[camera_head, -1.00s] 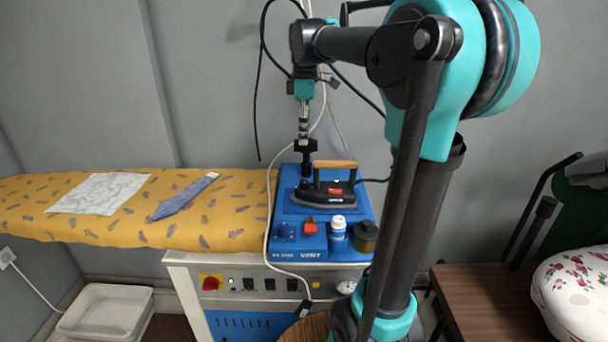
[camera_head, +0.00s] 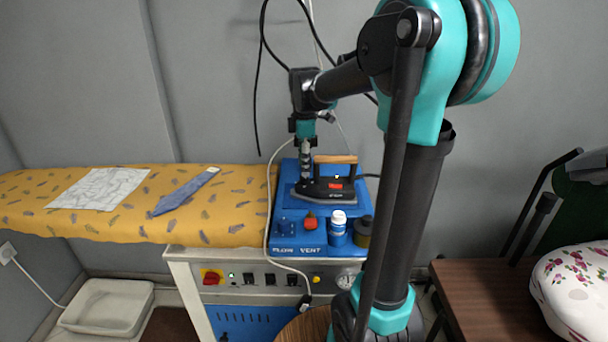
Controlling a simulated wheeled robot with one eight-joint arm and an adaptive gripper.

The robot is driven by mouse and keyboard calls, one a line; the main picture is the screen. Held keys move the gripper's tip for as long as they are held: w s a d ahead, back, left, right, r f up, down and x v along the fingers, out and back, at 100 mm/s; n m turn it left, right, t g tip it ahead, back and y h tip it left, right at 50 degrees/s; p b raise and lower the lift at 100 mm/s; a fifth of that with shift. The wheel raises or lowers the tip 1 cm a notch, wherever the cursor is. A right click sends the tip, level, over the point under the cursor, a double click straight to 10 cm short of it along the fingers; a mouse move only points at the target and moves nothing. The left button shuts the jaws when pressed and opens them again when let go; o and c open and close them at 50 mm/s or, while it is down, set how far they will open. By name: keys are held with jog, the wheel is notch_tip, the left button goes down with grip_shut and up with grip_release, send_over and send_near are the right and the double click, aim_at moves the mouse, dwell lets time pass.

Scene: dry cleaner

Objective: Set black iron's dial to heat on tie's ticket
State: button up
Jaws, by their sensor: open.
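The black iron (camera_head: 325,194) with a wooden handle (camera_head: 335,159) rests on the blue station top (camera_head: 283,190). A small red patch (camera_head: 335,186) shows on its body; I cannot make out a dial or its setting. My gripper (camera_head: 306,178) points down at the left part of the iron, close to it; the picture does not settle whether it touches. Its fingers are small and dark against the iron, and open. The blue tie (camera_head: 180,195) lies on the yellow board. A small pale ticket (camera_head: 213,170) is at its far end, too small to read.
The yellow patterned board (camera_head: 120,222) also holds a white sheet (camera_head: 100,188). A white cord and black cables hang nearby. A brown table (camera_head: 480,300) is at right.

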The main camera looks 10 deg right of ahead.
aim_at(304, 179)
jog(key=shift+w+f, duration=0.1)
jog(key=shift+f, duration=2)
grip_shut()
jog(key=shift+m, duration=0.3)
jog(key=m, duration=0.3)
jog(key=shift+m, duration=2)
